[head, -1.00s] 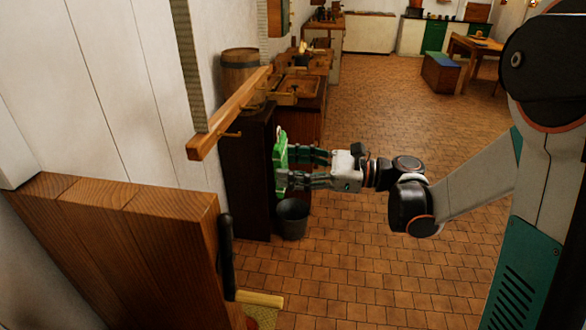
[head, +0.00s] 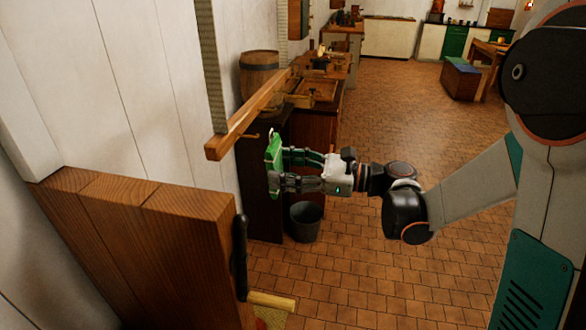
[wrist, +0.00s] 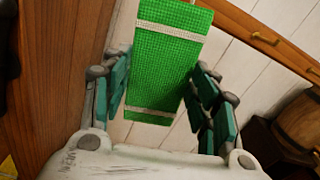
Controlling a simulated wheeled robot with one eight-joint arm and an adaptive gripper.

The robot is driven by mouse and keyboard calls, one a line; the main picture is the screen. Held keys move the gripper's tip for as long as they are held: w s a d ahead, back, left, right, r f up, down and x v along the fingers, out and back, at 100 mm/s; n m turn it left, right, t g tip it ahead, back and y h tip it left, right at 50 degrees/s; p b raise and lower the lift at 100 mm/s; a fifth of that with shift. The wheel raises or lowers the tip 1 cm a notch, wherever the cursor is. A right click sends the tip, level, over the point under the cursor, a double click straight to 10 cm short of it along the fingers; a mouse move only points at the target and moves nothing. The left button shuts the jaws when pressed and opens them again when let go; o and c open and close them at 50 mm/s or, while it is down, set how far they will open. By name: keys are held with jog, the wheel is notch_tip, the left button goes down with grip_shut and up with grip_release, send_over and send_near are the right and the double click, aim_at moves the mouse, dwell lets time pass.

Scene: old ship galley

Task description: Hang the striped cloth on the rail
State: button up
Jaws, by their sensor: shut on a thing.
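The striped cloth (head: 273,152) is bright green with pale bands; it also fills the middle of the wrist view (wrist: 168,70). My gripper (head: 279,170) is shut on it, with fingers on both sides, and holds it in the air. A small pale bit, perhaps a loop, shows at its top edge in the head view. The wooden rail (head: 245,116) runs along the white wall, with a brass hook (head: 250,135) near its close end. It also crosses the upper right of the wrist view (wrist: 262,37). The cloth appears just right of and below the hook; its depth from it is unclear.
A wooden partition (head: 150,235) with a black handle (head: 240,255) stands close at lower left. A grey bucket (head: 305,222) stands on the tiles below my gripper. A dark cabinet (head: 262,200), a barrel (head: 259,75) and a counter lie beyond. The tiled floor (head: 400,140) at right is open.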

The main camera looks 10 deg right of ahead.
jog(key=shift+w+a, duration=0.1)
jog(key=shift+a, duration=0.2)
jog(key=shift+b+x, duration=0.3)
jog(key=shift+x, duration=1.05)
dwell(0.9)
jog(key=shift+w+a+f+b, duration=0.1)
jog(key=shift+a+f+b, duration=0.25)
jog(key=shift+f+b, duration=0.2)
dwell(0.8)
dwell(0.3)
jog(key=o, duration=1.2)
jog(key=shift+c, duration=0.2)
